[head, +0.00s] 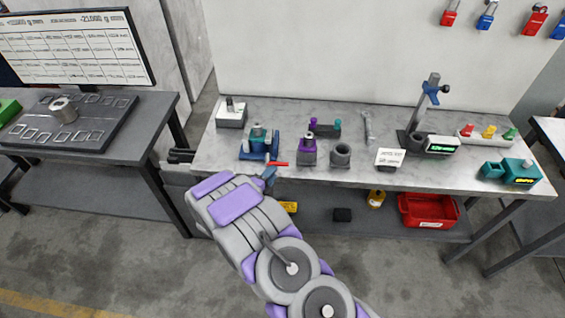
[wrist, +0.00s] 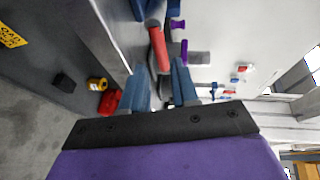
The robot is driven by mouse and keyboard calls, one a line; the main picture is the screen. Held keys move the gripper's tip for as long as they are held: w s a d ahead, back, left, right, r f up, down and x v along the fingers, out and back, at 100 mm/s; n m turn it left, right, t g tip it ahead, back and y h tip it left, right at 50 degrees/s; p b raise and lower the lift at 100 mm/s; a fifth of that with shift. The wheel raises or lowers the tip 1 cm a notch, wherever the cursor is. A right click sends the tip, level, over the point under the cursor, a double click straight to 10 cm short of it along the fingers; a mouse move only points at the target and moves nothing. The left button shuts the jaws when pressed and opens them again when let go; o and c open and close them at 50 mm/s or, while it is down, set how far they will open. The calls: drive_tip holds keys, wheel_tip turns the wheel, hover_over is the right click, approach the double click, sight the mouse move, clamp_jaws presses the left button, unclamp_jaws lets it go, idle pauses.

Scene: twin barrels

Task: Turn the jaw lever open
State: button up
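The jaw lever, with a red handle (head: 278,164), sticks out to the right at the front of a blue vise-like fixture (head: 259,147) near the left end of the workbench. In the wrist view the red handle (wrist: 158,48) points toward the space between my fingertips. My gripper (wrist: 159,80) is open, with one blue-grey finger on each side of the handle's line and a gap to both. In the head view my gripper (head: 269,174) is mostly hidden by my wrist and lies just in front of the fixture at the bench edge.
A purple fixture (head: 308,150) and a dark grey cylinder (head: 340,154) stand right of the lever. A red bin (head: 428,210) is below the workbench (head: 290,110).

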sight(283, 168)
drive_tip(key=x, duration=0.8)
drive_tip(key=shift+w+d+f+b, duration=0.1)
drive_tip(key=shift+w+d+b, duration=0.05)
drive_tip(key=shift+d+b, duration=0.25)
drive_tip(key=shift+w+a, duration=0.1)
drive_tip(key=shift+a, duration=0.35)
drive_tip(key=shift+d, duration=0.2)
drive_tip(key=c, duration=0.5)
drive_tip(key=shift+d, duration=0.1)
clamp_jaws()
drive_tip(key=shift+f, duration=0.1)
